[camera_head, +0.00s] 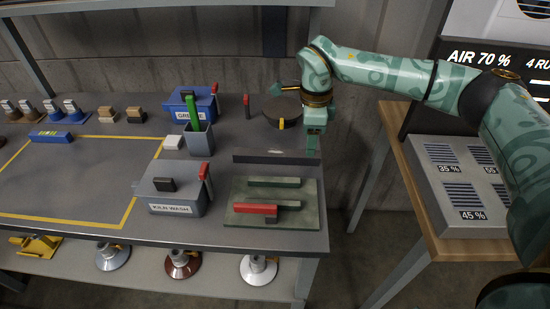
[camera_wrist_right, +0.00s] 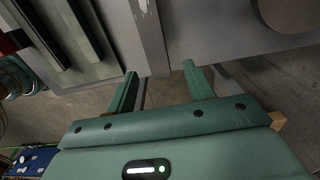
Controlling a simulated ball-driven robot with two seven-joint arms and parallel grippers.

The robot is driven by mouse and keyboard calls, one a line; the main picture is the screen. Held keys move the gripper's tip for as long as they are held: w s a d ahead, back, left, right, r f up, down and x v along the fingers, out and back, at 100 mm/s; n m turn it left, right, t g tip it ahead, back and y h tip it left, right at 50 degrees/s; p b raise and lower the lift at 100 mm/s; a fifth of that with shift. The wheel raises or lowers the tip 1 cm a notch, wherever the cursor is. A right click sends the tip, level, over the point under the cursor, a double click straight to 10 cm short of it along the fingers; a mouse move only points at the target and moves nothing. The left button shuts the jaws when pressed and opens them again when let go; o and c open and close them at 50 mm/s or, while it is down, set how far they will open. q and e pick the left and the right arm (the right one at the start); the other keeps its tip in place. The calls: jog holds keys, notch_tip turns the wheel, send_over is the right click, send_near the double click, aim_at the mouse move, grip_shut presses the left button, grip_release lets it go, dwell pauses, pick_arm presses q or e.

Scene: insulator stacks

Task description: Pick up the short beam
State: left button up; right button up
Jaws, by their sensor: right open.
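A green tray (camera_head: 238,219) lies at the front right of the bench. On it lie a longer green beam (camera_head: 274,182) at the back and, in front, a red bar (camera_head: 255,209) with a green piece (camera_head: 288,204) beside it. I cannot tell for sure which is the short beam. My right gripper (camera_head: 313,148) is open and empty, pointing down behind and right of the tray at the bench's right edge. In the right wrist view its two fingers (camera_wrist_right: 160,69) are apart, with only bench edge and floor beyond them; part of the tray (camera_wrist_right: 118,60) shows upper left. My left gripper is not in view.
A dark upright ledge (camera_head: 270,158) stands behind the tray. A kiln wash box (camera_head: 175,206) with a red handle is left of it, and a blue box (camera_head: 190,105) and a round dark plate (camera_head: 283,112) are behind. The yellow-outlined area (camera_head: 70,180) is mostly clear.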

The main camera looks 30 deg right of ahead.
notch_tip(320, 180, down, 5)
jog(key=b, duration=0.2)
jog(key=shift+f+b, duration=0.2)
jog(key=shift+b, duration=0.1)
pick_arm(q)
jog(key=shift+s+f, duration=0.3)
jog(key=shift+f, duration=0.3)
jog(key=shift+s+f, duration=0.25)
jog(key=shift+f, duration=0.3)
pick_arm(e)
jog(key=shift+s+r, duration=0.1)
jog(key=shift+r, duration=0.15)
grip_shut()
